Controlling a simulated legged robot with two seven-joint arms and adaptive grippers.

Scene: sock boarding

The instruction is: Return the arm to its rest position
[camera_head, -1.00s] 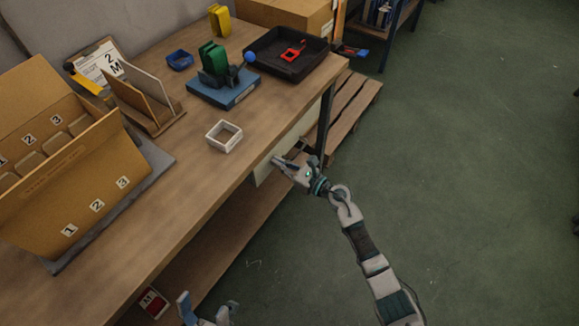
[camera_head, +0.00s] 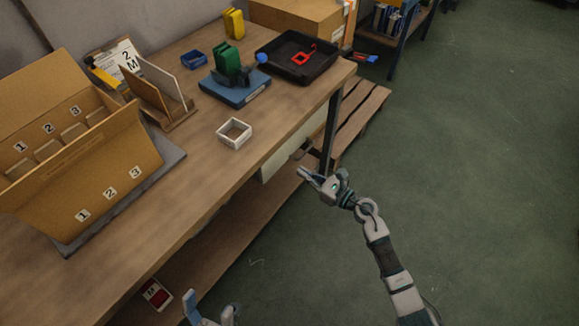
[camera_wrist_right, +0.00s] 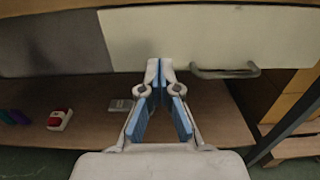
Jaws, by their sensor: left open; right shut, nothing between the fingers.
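My right gripper (camera_head: 304,172) is shut and empty, just off the front edge of the workbench (camera_head: 200,172), beside the pale drawer front (camera_head: 283,160). In the right wrist view my right gripper (camera_wrist_right: 160,66) has its fingertips together, with the drawer's handle (camera_wrist_right: 226,73) beyond them to the right and clear of them. My left gripper (camera_head: 211,312) shows at the bottom edge of the head view, low in front of the bench, with its fingers apart and nothing between them.
The bench top holds a cardboard box (camera_head: 140,160) with numbered slots, a white square frame (camera_head: 234,140), a blue stand (camera_head: 240,95) with a green piece, and a black tray (camera_head: 328,68). A lower shelf (camera_head: 240,215) runs beneath. Green floor (camera_head: 480,170) is open at the right.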

